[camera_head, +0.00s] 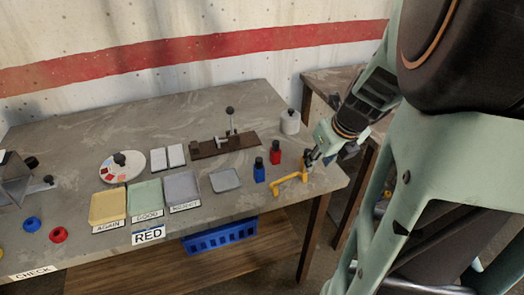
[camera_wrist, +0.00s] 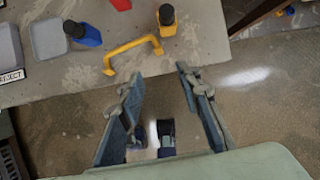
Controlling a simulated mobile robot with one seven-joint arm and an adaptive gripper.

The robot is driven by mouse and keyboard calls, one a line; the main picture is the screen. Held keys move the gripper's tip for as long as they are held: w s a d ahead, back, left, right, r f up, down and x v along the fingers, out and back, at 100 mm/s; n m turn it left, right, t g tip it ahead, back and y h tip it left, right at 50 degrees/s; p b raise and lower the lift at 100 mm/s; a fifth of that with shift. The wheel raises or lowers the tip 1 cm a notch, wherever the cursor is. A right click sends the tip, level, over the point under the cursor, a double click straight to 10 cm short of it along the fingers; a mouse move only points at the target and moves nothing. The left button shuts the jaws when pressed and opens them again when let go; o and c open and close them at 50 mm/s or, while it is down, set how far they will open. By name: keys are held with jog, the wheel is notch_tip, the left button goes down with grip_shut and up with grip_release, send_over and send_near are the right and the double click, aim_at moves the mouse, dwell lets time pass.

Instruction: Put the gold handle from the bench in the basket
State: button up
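The gold handle (camera_head: 288,186) lies near the front right edge of the bench (camera_head: 230,110). In the wrist view the handle (camera_wrist: 130,52) lies beyond my fingertips, toward the left one, with clear space between. My gripper (camera_head: 312,160) is at the bench's right end, beside the handle. In the wrist view my gripper (camera_wrist: 158,76) is open, with nothing between its fingers. The blue basket (camera_head: 222,238) is below the bench top, by the lower wooden shelf; its inside is mostly hidden.
A blue bottle (camera_head: 259,170) and a red bottle (camera_head: 275,153) stand close to the handle. A dark-capped yellow bottle (camera_wrist: 167,20) is just past it. A grey tray (camera_head: 225,181) and labelled trays lie left. A second table (camera_head: 335,82) stands behind right.

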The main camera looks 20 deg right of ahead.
jog(key=b, duration=0.1)
send_near(302, 182)
jog(key=shift+m, duration=0.3)
jog(key=b+x, duration=0.1)
jog(key=x, duration=0.4)
jog(key=shift+f+b, duration=0.25)
jog(key=shift+b, duration=0.15)
grip_shut()
